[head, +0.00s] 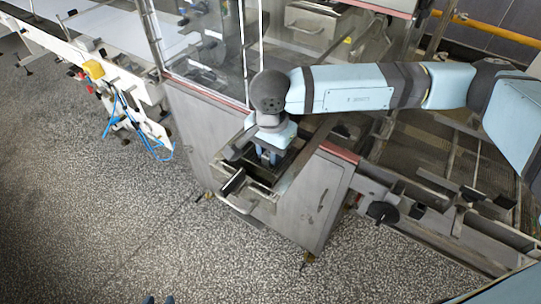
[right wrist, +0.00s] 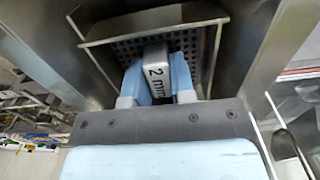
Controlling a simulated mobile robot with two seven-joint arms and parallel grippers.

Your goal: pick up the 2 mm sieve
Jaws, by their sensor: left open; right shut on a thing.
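The 2 mm sieve shows in the right wrist view as a pale grey block (right wrist: 156,73) marked "2 mm". A dark perforated surface lies behind it; I cannot tell whether that belongs to the sieve. My right gripper (right wrist: 160,82) is shut on the block, with one blue finger on each side. In the head view my right gripper (head: 270,158) points down into the open drawer-like recess at the machine's front, and the arm hides most of the sieve.
A metal frame with a front handle (head: 238,205) surrounds the right gripper closely. Clear guard panels (head: 205,45) stand behind it. A black hand knob (head: 382,212) and rails lie to the right. A white conveyor (head: 110,75) is at upper left. The speckled floor (head: 90,220) is clear.

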